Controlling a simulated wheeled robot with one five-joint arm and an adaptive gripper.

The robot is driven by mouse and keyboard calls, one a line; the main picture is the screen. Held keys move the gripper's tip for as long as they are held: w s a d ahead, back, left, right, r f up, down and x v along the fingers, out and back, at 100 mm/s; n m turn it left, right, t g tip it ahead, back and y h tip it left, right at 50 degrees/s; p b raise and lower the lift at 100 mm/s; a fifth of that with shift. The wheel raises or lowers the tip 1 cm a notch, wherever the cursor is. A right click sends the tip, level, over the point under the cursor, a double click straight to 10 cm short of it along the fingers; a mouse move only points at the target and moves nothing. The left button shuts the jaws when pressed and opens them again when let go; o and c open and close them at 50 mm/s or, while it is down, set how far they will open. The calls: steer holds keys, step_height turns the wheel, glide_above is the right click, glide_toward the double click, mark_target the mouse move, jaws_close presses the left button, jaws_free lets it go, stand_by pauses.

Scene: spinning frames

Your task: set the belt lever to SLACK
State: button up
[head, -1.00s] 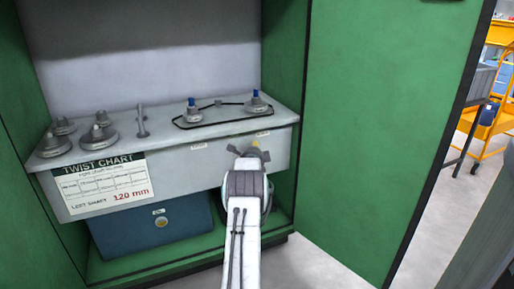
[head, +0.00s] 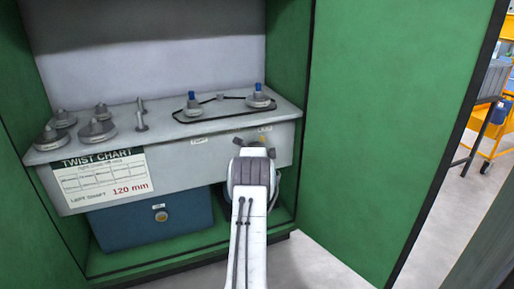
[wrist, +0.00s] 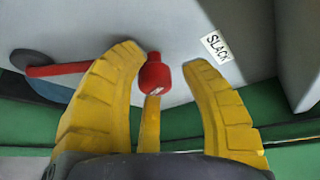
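The belt lever (wrist: 62,70) is a red bar in the wrist view. It runs from a dark round pivot at the left, passes behind my left finger, and appears to end in a red knob (wrist: 154,74). My gripper (wrist: 163,58) is open, with yellow fingers on either side of the knob and a gap on the right side. A white SLACK label (wrist: 216,47) is on the grey panel just right of the right fingertip. In the head view my gripper (head: 253,147) is at the front of the grey housing (head: 225,150), and my wrist hides the lever.
Green cabinet walls (head: 375,120) close in on the right and left. Several spindles and discs (head: 97,128) and a black belt (head: 225,118) top the housing. A twist chart (head: 103,178) is on its front, with a blue box (head: 150,220) below.

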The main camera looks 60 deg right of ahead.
steer(key=shift+o, duration=1)
steer(key=shift+w+f, duration=0.1)
steer(key=shift+f, duration=0.05)
steer(key=shift+a, duration=0.1)
steer(key=shift+a, duration=0.1)
steer(key=v, duration=1.1)
steer(key=shift+s+a+r, duration=0.2)
steer(key=shift+a, duration=0.05)
